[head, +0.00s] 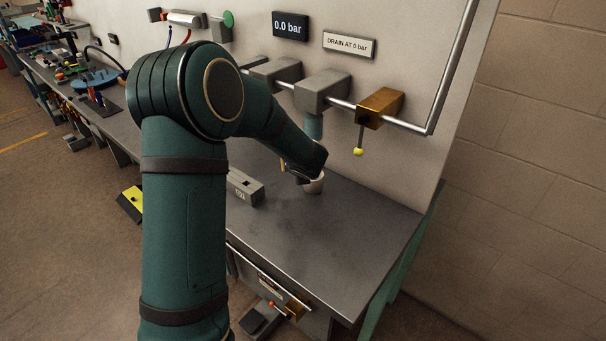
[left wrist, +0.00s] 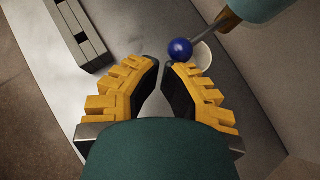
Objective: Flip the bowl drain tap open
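The drain tap shows in the left wrist view as a blue ball knob (left wrist: 180,49) on a thin metal lever (left wrist: 207,32). The lever runs up to the teal bowl (left wrist: 262,7) at the upper right. In the head view the bowl (head: 313,126) hangs under a grey housing, and my left arm hides the tap. My left gripper (left wrist: 166,66) has yellow ribbed fingers, parted with an empty gap. The knob appears just beyond the right fingertip; I cannot tell whether they touch. In the head view the left gripper (head: 299,173) is mostly hidden. My right gripper is not in view.
A white cup (head: 313,186) stands on the grey bench (head: 330,235) below the bowl. A slotted grey block (head: 236,185) lies left of it. A brass valve (head: 380,106) with a yellow-knobbed lever (head: 358,151) is to the right. The gauge (head: 290,26) reads 0.0 bar.

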